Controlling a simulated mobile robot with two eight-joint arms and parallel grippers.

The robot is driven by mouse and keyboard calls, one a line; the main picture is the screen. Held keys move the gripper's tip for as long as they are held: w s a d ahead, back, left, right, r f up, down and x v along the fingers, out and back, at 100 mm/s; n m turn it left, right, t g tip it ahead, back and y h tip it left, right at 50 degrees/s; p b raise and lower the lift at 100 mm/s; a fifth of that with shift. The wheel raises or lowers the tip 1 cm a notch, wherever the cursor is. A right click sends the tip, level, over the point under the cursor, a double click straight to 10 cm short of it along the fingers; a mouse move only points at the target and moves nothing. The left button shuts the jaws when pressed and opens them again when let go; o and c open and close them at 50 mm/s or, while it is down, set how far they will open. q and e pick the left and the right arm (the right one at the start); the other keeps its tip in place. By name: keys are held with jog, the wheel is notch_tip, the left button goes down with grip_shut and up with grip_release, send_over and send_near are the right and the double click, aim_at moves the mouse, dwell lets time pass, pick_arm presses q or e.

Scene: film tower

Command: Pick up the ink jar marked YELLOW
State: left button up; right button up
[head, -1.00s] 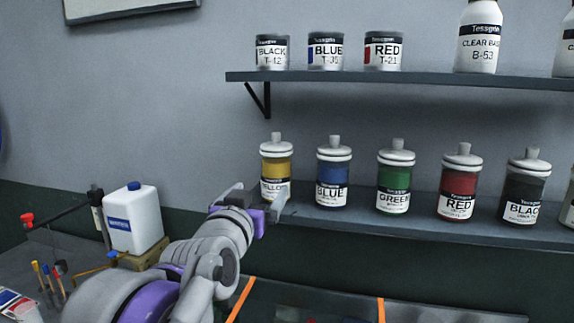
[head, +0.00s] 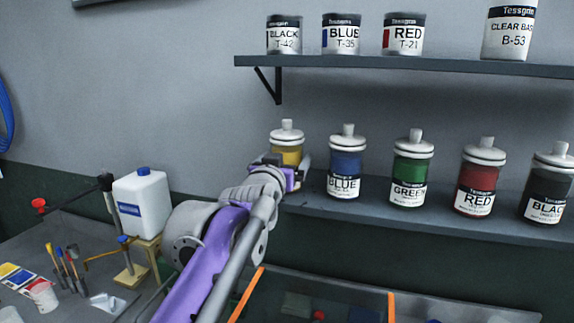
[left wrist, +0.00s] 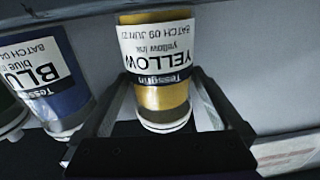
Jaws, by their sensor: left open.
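The yellow ink jar (head: 287,148) stands at the left end of the lower shelf, with a white lid and knob. My left gripper (head: 283,172) is in front of it and hides its lower part and label in the head view. In the left wrist view the jar (left wrist: 158,95) appears upside down, its label reading YELLOW. The open fingers of my left gripper (left wrist: 160,108) lie on either side of the jar, with a visible gap on at least the right side. I cannot tell whether the left finger touches it. My right gripper is not in view.
Green (head: 409,170), red (head: 480,180) and black jars continue along the lower shelf (head: 400,220). An upper shelf (head: 400,67) with cans hangs above.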

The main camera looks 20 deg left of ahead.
pick_arm(q)
jog(key=shift+w, duration=0.8)
jog(key=shift+s, duration=0.15)
jog(key=shift+c, duration=0.7)
jog(key=c, duration=1.4)
